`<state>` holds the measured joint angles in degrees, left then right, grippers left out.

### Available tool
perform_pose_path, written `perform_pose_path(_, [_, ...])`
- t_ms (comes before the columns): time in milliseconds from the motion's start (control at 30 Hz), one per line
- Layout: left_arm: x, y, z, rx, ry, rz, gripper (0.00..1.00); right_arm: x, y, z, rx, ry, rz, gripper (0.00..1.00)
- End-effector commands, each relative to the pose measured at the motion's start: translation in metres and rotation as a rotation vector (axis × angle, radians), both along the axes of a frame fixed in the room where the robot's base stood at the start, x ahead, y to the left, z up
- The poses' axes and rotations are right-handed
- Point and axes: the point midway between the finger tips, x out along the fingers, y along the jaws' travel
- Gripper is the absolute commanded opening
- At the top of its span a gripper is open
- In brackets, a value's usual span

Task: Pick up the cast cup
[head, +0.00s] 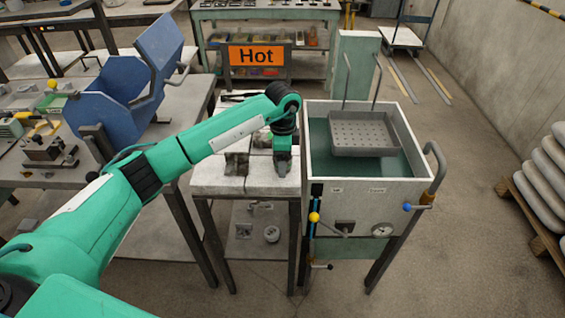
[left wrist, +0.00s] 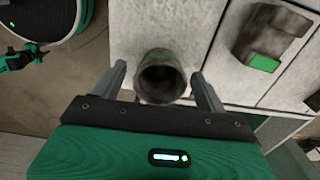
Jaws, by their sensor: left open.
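The cast cup (left wrist: 161,76) is a dark grey, round, hollow piece with a green band near its far side, in the left wrist view. It is on a light grey stone-like top, with its dark opening facing the camera. My left gripper (left wrist: 162,84) is open, with one finger on each side of the cup; I cannot tell whether they touch it. In the head view my left gripper (head: 271,180) points down over the small table (head: 220,189), and I cannot make out the cup there. My right gripper is in neither view.
A water-filled tank (head: 359,178) with a perforated basket (head: 363,133) stands close on the right. A blue tilting vessel (head: 110,105) is at the left, and a "Hot" sign (head: 257,55) behind.

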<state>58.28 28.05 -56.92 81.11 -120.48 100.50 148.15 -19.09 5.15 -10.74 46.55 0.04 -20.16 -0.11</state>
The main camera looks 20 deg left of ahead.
Motion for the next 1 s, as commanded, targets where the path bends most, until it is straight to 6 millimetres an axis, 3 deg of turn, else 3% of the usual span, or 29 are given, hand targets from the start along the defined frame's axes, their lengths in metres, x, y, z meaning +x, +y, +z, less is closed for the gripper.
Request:
perform_pose_path(133, [0.0,0.0,0.0,0.0,0.0,0.0,0.72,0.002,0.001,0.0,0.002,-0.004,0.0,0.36])
perform_pose_path(367, [0.0,0.0,0.0,0.0,0.0,0.0,0.27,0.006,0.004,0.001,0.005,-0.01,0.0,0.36])
perform_pose_path(767, [0.0,0.0,0.007,-0.001,0.0,0.0,0.25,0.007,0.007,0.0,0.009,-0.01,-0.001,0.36])
perform_pose_path(1000, [0.001,0.0,0.042,-0.002,-0.005,-0.001,0.25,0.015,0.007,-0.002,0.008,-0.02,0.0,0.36])
